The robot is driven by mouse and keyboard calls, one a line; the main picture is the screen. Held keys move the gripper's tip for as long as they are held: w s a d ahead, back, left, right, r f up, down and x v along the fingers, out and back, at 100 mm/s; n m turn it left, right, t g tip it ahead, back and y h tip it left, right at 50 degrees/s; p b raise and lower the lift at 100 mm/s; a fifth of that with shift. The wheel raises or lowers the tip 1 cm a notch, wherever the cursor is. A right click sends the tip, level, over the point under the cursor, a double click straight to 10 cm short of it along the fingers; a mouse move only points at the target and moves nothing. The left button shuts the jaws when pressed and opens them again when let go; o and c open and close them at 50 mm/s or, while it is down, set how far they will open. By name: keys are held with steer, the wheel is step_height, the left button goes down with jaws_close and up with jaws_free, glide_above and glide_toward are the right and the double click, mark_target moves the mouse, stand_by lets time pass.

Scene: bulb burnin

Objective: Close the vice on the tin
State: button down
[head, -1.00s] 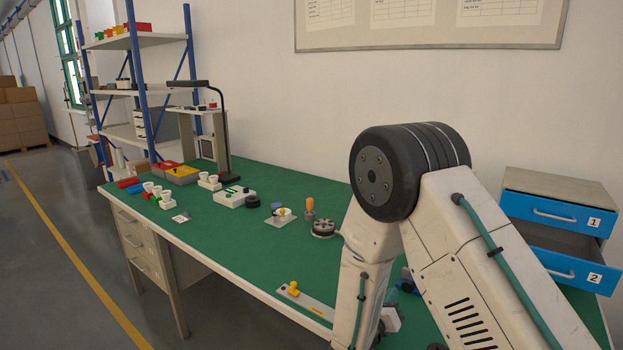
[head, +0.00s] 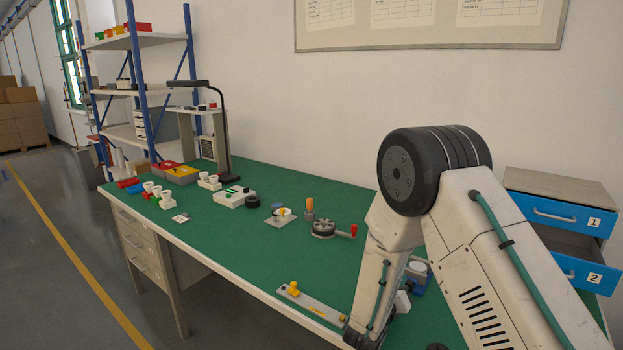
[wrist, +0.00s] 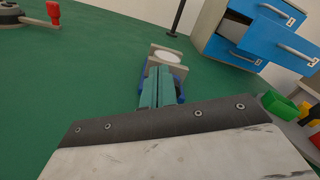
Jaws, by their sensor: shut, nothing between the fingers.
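The vice (head: 423,287), with a blue body, stands on the green bench and is partly hidden behind my arm in the head view. In the wrist view its blue body (wrist: 144,80) shows beside and behind my fingers, with pale jaws at the far end. The tin (head: 417,267), with a round white top, sits at the vice; in the wrist view the tin (wrist: 167,56) appears between the pale jaws. Whether both jaws touch it I cannot tell. My gripper (wrist: 159,70) is shut and empty, its teal fingers together in front of the tin, hiding part of the vice.
A round fixture with a red-handled crank (head: 325,229) stands left of the vice. A metal strip with yellow parts (head: 312,302) lies at the front edge. A blue drawer cabinet (head: 552,211) with its lower drawer open stands right. Green bench is clear between.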

steer(key=shift+s+d+f, duration=0.15)
steer(key=shift+f, duration=0.15)
stand_by(0.5)
steer(key=shift+s+d, duration=0.15)
steer(key=shift+d, duration=0.05)
steer(key=shift+r, duration=0.15)
steer(key=shift+a+r, duration=0.15)
steer(key=shift+r, duration=0.1)
steer(key=shift+v, duration=2.85)
steer(key=shift+a+r, duration=0.15)
steer(key=shift+a, duration=0.1)
